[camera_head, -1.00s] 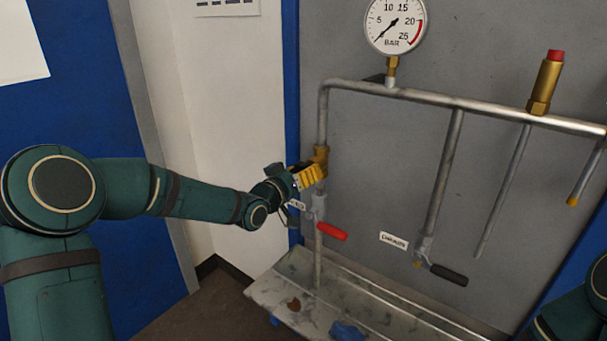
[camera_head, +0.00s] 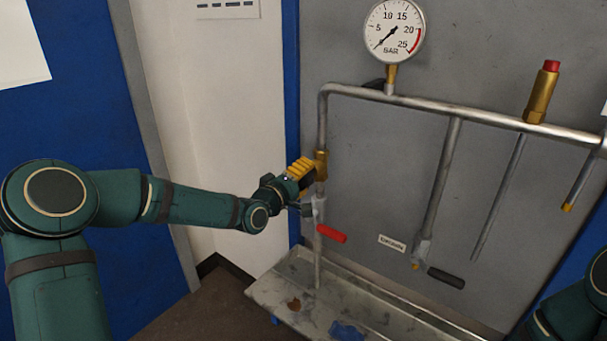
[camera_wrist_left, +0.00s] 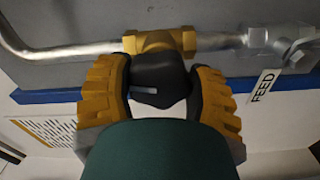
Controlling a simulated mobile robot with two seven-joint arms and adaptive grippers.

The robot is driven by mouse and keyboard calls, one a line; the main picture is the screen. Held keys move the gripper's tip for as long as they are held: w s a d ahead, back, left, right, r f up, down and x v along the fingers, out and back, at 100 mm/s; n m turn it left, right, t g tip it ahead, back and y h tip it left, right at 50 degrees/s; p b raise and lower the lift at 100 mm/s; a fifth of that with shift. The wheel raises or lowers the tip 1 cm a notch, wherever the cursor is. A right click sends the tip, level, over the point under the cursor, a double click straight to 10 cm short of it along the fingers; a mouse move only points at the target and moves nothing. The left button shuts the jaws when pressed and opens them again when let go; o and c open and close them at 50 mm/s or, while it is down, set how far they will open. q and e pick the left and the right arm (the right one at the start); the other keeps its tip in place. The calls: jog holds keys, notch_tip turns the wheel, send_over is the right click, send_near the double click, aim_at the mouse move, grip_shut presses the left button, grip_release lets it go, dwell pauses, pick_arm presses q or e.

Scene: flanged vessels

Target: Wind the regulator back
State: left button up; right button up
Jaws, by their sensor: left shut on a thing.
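The regulator is a brass body (camera_head: 321,163) on the vertical pipe at the left of the panel; in the left wrist view the brass body (camera_wrist_left: 160,41) sits at the top. A black knob (camera_wrist_left: 158,75) sticks out from it toward my wrist. My left gripper (camera_head: 304,174) is at the regulator, its yellow-backed fingers on either side of the knob, shut on it. The fingers largely hide the knob in the head view. The pressure gauge (camera_head: 394,30) above has its needle at the low end, near zero.
A red-handled feed valve (camera_head: 331,234) sits just below the regulator. A black-handled drain valve (camera_head: 446,277) is further right. A brass relief valve (camera_head: 542,92) with a red cap stands on the pipe. A stained metal tray (camera_head: 385,318) runs below.

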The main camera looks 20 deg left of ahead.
pick_arm(q)
jog(key=shift+n+p, duration=0.3)
jog(key=shift+n, duration=1)
jog(key=o, duration=1.2)
jog(key=v, duration=1.2)
